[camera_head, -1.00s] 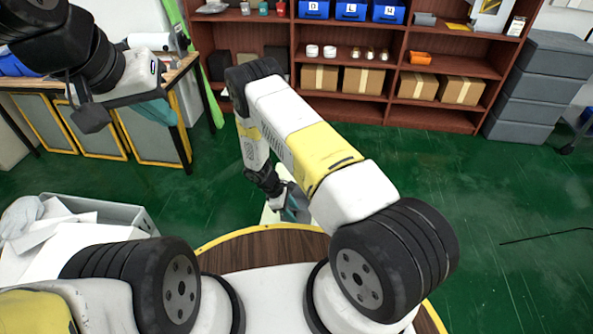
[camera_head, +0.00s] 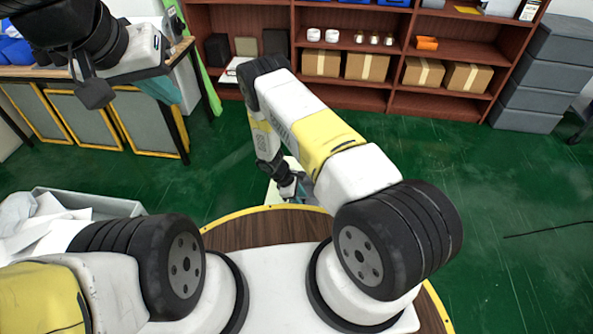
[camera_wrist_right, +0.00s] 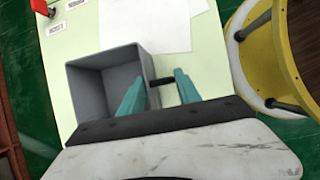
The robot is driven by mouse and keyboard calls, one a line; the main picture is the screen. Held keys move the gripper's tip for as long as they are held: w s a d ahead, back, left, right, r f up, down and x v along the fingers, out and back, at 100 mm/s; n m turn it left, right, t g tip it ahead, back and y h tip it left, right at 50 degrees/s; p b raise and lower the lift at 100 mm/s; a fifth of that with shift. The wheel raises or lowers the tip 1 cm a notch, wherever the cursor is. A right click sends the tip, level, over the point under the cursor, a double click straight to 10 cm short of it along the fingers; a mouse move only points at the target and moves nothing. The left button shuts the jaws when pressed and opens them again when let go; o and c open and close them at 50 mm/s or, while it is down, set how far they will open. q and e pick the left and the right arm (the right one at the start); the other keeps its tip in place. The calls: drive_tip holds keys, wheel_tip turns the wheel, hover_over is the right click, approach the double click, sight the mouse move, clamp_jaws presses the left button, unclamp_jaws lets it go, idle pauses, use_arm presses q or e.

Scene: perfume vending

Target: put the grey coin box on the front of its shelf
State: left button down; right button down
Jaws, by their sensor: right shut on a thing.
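The grey coin box (camera_wrist_right: 108,75), an open grey box, is in the right wrist view. It is over a pale green surface (camera_wrist_right: 78,22); I cannot tell if it touches it. My right gripper (camera_wrist_right: 157,88) has two teal fingers at the box's right side, one over its opening and one outside, with a short dark bar between them. It is shut on the box. In the head view the right gripper (camera_head: 294,187) is small beyond my right forearm, which hides most of the box.
A white sheet (camera_wrist_right: 180,22) and small labels lie on the pale surface. A yellow-rimmed round stool-like thing (camera_wrist_right: 238,65) stands right of it. A brown shelf unit (camera_head: 345,100) with boxes is at the back, grey bins (camera_head: 535,90) at right. Green floor lies open at right.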

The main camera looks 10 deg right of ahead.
drive_tip(key=c, duration=0.8)
unclamp_jaws()
drive_tip(key=shift+f, duration=0.1)
drive_tip(key=shift+c, duration=0.2)
